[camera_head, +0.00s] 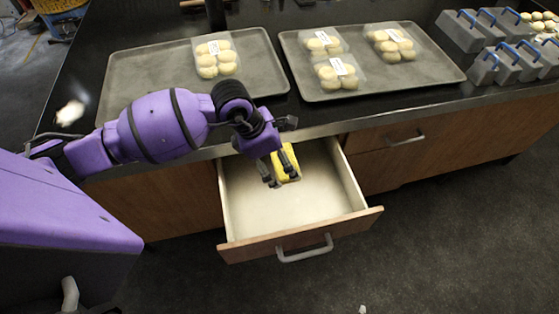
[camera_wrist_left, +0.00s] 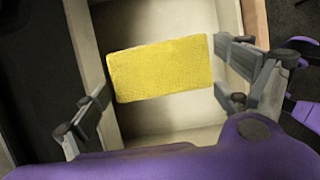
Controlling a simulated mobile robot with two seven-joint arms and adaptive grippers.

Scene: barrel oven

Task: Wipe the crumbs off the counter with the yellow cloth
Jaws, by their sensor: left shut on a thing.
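The yellow cloth (camera_head: 287,162) is a flat rectangular block in the open drawer (camera_head: 290,210). It also shows in the left wrist view (camera_wrist_left: 160,69), lying between the two fingers. My left gripper (camera_head: 274,172) reaches down into the drawer and is shut on the cloth, with one finger at each short end. The arm's wrist hides part of the drawer's back. A pale patch (camera_head: 70,112) lies on the dark counter at the far left; I cannot tell whether it is crumbs or glare. My right gripper is not in view.
A left tray (camera_head: 150,75) holds one pack of buns (camera_head: 215,58). A right tray (camera_head: 440,68) holds several packs. Grey blocks with blue handles (camera_head: 490,68) stand at the right. The drawer front with its handle (camera_head: 305,250) juts out over the floor.

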